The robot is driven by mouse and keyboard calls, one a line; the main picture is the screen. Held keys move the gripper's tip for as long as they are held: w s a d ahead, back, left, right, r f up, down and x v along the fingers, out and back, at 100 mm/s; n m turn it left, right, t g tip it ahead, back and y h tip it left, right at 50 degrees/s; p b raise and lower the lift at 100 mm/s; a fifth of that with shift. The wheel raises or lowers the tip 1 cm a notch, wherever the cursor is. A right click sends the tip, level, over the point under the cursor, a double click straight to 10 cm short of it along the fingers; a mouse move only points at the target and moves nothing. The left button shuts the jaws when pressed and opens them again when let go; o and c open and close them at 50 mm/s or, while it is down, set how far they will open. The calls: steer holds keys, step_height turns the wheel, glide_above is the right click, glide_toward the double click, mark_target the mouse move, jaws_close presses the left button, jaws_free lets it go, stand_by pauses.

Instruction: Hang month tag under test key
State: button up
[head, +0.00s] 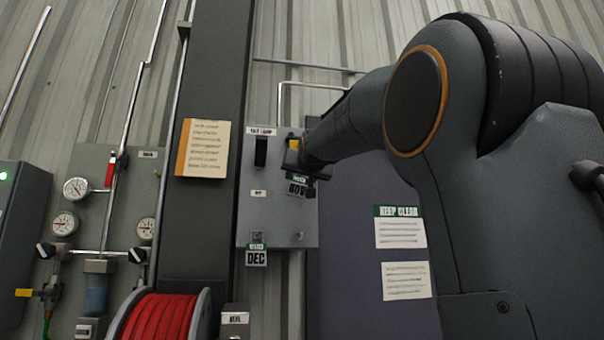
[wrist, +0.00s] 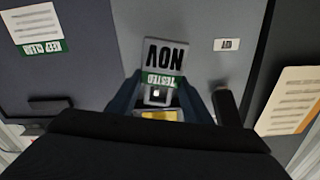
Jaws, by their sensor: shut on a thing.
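A grey NOV month tag with a green TESTED strip (head: 297,187) is at my gripper (head: 303,166), in front of the grey panel (head: 282,225). In the wrist view the NOV tag (wrist: 164,55) shows upside down, its holed end between the fingers of my gripper (wrist: 158,95). My gripper is shut on it. A yellow part (head: 293,139) shows just above the gripper, and also in the wrist view (wrist: 160,115); I cannot tell whether it is a key. A DEC tag (head: 256,257) hangs low on the panel. Whether the NOV tag touches the panel is unclear.
A black handle (head: 260,152) stands out from the panel left of my gripper, near it in the wrist view (wrist: 228,106). A dark post (head: 208,80) with a notice (head: 203,148) rises further left. Gauges (head: 77,190) and a red reel (head: 162,318) are beyond.

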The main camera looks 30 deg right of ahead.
steer(key=shift+p+x, duration=0.3)
steer(key=shift+x, duration=0.5)
steer(key=shift+w+d+f+b, duration=0.2)
steer(key=shift+w+f+b, duration=0.25)
steer(key=shift+w+f, duration=0.1)
steer(key=o, duration=1.2)
steer(key=shift+c, duration=0.2)
